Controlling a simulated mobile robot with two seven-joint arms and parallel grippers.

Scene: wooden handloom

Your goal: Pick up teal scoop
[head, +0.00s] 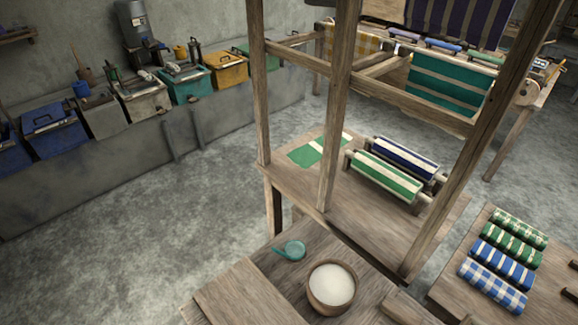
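The teal scoop (290,250) lies on a low wooden bench top (235,297) at the bottom centre of the head view. It has a round bowl part and a short handle pointing left. It is behind and to the left of a round wooden bowl (331,309) filled with a white substance, and apart from it. Nothing covers the scoop. Neither of my grippers shows in the head view.
The loom's upright posts (337,110) stand just behind the bench. Its platform (350,220) bears green and blue striped cloth rolls (388,175). Coloured vats (190,85) line the left wall. Open floor (150,220) lies left.

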